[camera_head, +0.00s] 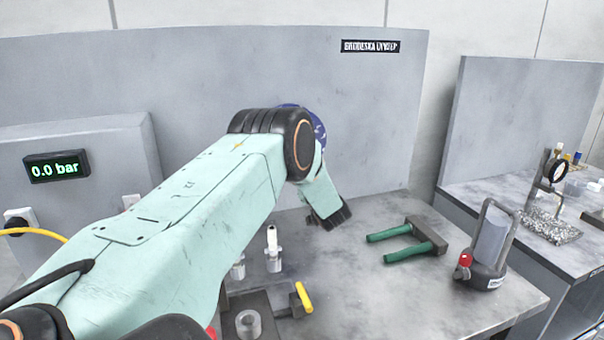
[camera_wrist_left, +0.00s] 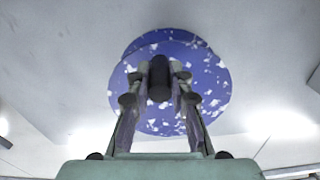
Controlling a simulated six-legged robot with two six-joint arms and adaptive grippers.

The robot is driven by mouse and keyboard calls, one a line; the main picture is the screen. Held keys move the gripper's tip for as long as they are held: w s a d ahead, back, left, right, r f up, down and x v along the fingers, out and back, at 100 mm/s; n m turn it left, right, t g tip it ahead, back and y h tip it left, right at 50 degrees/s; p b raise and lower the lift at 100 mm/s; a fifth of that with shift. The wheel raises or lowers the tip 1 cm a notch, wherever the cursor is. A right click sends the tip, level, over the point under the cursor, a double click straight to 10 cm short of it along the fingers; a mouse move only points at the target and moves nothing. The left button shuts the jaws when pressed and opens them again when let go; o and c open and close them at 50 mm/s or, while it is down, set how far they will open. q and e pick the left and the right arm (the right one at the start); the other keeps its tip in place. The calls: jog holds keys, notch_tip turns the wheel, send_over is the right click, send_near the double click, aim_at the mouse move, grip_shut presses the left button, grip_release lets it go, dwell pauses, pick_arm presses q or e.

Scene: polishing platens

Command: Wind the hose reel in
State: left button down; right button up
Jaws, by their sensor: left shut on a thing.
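The hose reel (camera_wrist_left: 203,62) is a blue disc with white flecks, standing against the grey panel. In the head view only a blue edge of the hose reel (camera_head: 319,127) shows behind my left arm. A dark, round-ended crank handle (camera_wrist_left: 159,72) sticks out from the reel's face towards the wrist camera. My left gripper (camera_wrist_left: 160,94) is shut on this handle, one finger on each side. In the head view my arm hides most of the reel, and I cannot make out the fingertips. My right gripper is in neither view.
A pressure display (camera_head: 56,166) reads 0.0 bar at left, above a yellow hose (camera_head: 40,232). On the bench (camera_head: 400,300) are a green-handled tool (camera_head: 405,241), a grey canister with a red part (camera_head: 487,245) and a yellow-handled fixture (camera_head: 303,297). Bare bench lies at front right.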

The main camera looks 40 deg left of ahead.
pick_arm(q)
jog(key=shift+f, duration=0.2)
jog(key=c, duration=1.2)
grip_release()
jog(key=shift+r, duration=0.15)
jog(key=shift+d, duration=0.1)
jog(key=v, duration=1.2)
jog(key=shift+r, duration=0.1)
